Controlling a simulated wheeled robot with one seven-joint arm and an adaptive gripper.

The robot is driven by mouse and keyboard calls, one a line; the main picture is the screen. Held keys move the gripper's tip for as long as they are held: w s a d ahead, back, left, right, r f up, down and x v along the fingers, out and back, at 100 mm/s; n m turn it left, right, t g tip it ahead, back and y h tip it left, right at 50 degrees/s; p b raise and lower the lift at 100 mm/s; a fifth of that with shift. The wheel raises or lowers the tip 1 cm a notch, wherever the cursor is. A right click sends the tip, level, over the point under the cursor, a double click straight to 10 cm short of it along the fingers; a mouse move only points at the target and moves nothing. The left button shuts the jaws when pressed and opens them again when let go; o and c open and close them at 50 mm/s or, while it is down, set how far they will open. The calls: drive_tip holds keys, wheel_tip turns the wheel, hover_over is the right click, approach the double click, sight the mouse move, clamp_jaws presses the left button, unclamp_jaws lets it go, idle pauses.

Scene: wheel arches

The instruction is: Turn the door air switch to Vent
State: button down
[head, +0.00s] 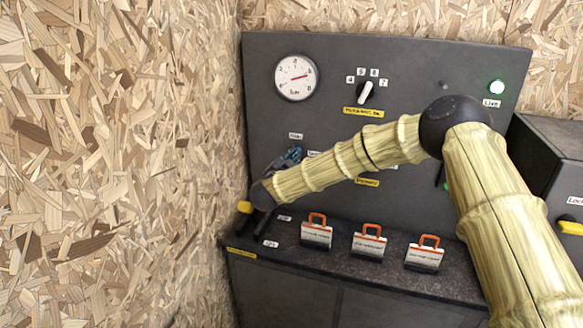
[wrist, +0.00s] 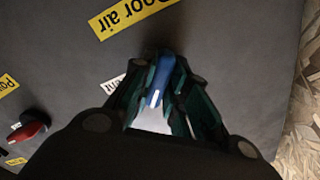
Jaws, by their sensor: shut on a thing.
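The door air switch has a blue handle (wrist: 162,72), which sits between my gripper's fingers (wrist: 158,88) in the wrist view. The gripper is shut on this handle. A yellow "Door air" label (wrist: 136,14) appears upside down beyond it. A small white label (wrist: 112,85), partly covered by a finger, shows letters that look like the end of "Vent". In the head view my gripper (head: 289,157) is against the left part of the dark panel, with a bit of blue showing. The switch's base and exact pointing direction are hidden by the fingers.
The dark panel (head: 430,65) carries a round gauge (head: 297,78), a white selector knob (head: 365,92) and a green lamp (head: 497,87). Several orange-shackled tags (head: 317,232) stand on the ledge below. A red knob (wrist: 30,126) is near the gripper. A chipboard wall (head: 120,160) rises close on the left.

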drive_tip(key=m+b, duration=0.9)
drive_tip(key=shift+f+m+b, duration=0.1)
drive_tip(key=shift+m+b, duration=0.25)
drive_tip(key=shift+m, duration=0.05)
idle(0.4)
drive_tip(key=c, duration=1.4)
unclamp_jaws()
drive_tip(key=shift+d, duration=0.1)
drive_tip(key=shift+s, duration=0.1)
drive_tip(key=v, duration=1.2)
